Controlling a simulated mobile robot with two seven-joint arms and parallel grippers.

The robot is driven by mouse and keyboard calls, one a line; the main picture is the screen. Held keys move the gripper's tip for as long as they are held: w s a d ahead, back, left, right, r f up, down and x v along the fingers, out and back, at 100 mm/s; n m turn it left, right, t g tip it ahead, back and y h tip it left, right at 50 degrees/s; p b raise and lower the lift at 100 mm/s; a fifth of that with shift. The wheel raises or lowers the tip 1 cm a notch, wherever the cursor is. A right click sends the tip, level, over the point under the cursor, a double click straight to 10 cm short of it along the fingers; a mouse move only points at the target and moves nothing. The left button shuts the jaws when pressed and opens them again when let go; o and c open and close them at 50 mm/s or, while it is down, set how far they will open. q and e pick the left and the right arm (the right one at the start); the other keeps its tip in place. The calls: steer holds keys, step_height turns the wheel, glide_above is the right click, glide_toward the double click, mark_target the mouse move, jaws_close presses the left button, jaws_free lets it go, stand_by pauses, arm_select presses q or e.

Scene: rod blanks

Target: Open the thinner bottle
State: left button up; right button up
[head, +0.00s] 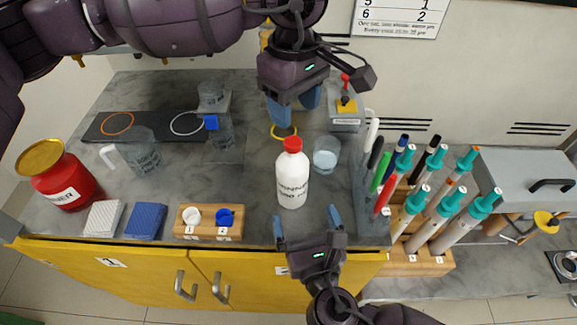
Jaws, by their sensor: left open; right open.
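A white bottle (292,185) with a red cap (292,145) stands upright near the middle of the grey counter. Its label is only partly legible and seems to end in "NNER". The cap sits on the bottle. My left gripper (296,108) is open and empty, pointing down, just above the cap in the picture and apart from it. My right gripper (307,222) is open and empty in front of the bottle's base, at the counter's front edge. Its fingers point toward the bottle and do not appear to touch it.
A red can (68,186) stands far left. A wooden block (182,226) with white and blue caps is left of the bottle. A glass beaker (326,153) stands close right of it, then pens and several teal-topped pipettes (466,222). Glassware (141,158) stands back left.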

mark_target(292, 176)
arm_select(q)
steer(key=shift+w+a+r, duration=0.1)
steer(key=shift+w+r, duration=0.05)
arm_select(e)
steer(key=shift+w+r, duration=0.1)
steer(key=shift+w, duration=0.1)
steer(key=shift+w+a, duration=0.15)
steer(key=shift+w, duration=0.1)
steer(key=x, duration=0.9)
steer(key=shift+w, duration=0.35)
